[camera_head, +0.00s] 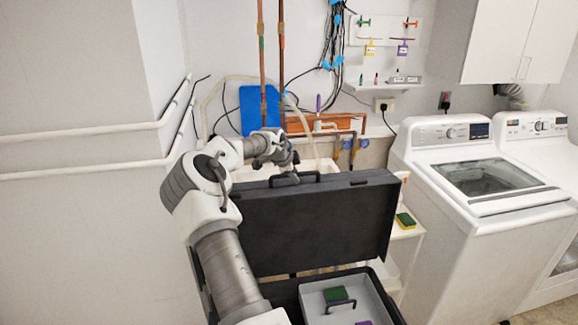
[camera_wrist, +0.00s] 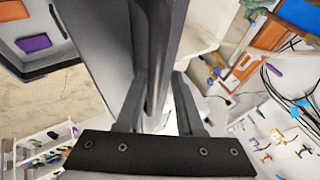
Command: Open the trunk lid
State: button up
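The black trunk's lid (camera_head: 315,230) stands raised, close to upright, above the trunk base (camera_head: 388,290), so the trunk is open. Its dark handle (camera_head: 296,178) is on the lid's top edge. My gripper (camera_head: 284,163) is at the top left of the lid, beside the handle. In the wrist view, my gripper (camera_wrist: 160,74) has its fingers apart, with the dark handle (camera_wrist: 158,50) reaching between them. A gap shows on the right finger's side, so the fingers are not closed on it. The lid (camera_wrist: 105,40) also fills the upper middle there.
A grey tray (camera_head: 375,292) inside the trunk holds a green item (camera_head: 336,293) and a purple one. A small white stand with a sponge (camera_head: 405,220) and a washing machine (camera_head: 470,220) are to the right. Pipes and a sink are behind; a wall with rails is left.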

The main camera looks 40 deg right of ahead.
jog(key=b+v, duration=0.3)
jog(key=v, duration=1.4)
jog(key=shift+a, duration=0.2)
jog(key=shift+r, duration=0.1)
jog(key=s+a+f+n+t+y+b, duration=0.1)
jog(key=s+a+n+y, duration=0.45)
jog(key=a, duration=0.75)
jog(key=s+a+f+n+t+y+b, duration=0.15)
jog(key=s+a+n, duration=0.55)
jog(key=a, duration=0.7)
jog(key=s+a+f+n, duration=0.1)
jog(key=s+a+n, duration=1.2)
jog(key=s, duration=0.1)
jog(key=shift+a+f+n+t, duration=0.2)
jog(key=shift+f+n+t, duration=0.05)
jog(key=shift+n+t, duration=0.1)
